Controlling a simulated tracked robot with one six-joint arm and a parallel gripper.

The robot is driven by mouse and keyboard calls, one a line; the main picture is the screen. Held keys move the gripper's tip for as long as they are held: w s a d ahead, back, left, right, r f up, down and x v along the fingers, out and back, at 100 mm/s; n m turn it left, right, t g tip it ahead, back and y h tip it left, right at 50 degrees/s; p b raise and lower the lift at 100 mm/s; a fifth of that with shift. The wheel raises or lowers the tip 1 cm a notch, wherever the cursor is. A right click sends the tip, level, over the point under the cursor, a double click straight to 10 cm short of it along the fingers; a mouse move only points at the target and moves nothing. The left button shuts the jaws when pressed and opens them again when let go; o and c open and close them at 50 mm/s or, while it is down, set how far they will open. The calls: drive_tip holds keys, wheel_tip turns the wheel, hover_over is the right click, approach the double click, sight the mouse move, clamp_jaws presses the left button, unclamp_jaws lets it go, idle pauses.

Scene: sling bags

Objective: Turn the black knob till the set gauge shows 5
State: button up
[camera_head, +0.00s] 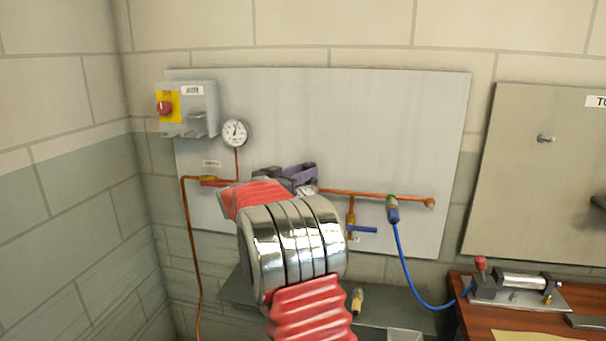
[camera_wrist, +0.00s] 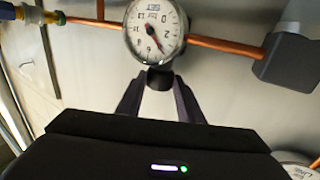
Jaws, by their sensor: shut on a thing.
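The black knob (camera_wrist: 160,78) is just below the set gauge in the wrist view, between the two fingers of my gripper (camera_wrist: 159,88). The gripper is shut on it. The round white set gauge (camera_wrist: 153,28) looks turned over in this view. Its needle points down and slightly right, seemingly between the digits 4 and 6; the exact reading is too small to tell. In the head view my purple-fingered gripper (camera_head: 298,174) is at the pipe on the grey panel. My arm hides the knob there, and only a sliver of the set gauge (camera_head: 307,190) shows.
Another gauge (camera_head: 235,133) is up and left on the panel (camera_head: 400,120). A box with a red button (camera_head: 164,108) is at upper left. A copper pipe (camera_head: 365,195) runs right to a blue hose (camera_head: 405,260). A wooden bench (camera_head: 480,318) stands at lower right.

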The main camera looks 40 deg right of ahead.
drive_tip(key=shift+w+d+r+m+g, duration=0.1)
drive_tip(key=shift+w+m+g, duration=0.1)
drive_tip(key=shift+m+g, duration=0.9)
drive_tip(key=shift+w+d+r+m+g, duration=0.15)
drive_tip(key=shift+m+g, duration=0.55)
drive_tip(key=shift+g, duration=0.8)
drive_tip(key=shift+w+m+g, duration=0.2)
drive_tip(key=shift+m+g, duration=0.6)
drive_tip(key=shift+g, duration=0.6)
drive_tip(key=o, duration=0.8)
drive_tip(key=shift+a, duration=0.1)
drive_tip(key=shift+c, duration=0.2)
drive_tip(key=shift+f, duration=0.1)
drive_tip(key=shift+w+a, duration=0.1)
drive_tip(key=shift+w+a+f, duration=0.1)
drive_tip(key=shift+w+a, duration=0.1)
drive_tip(key=shift+a, duration=0.45)
drive_tip(key=v, duration=1.2)
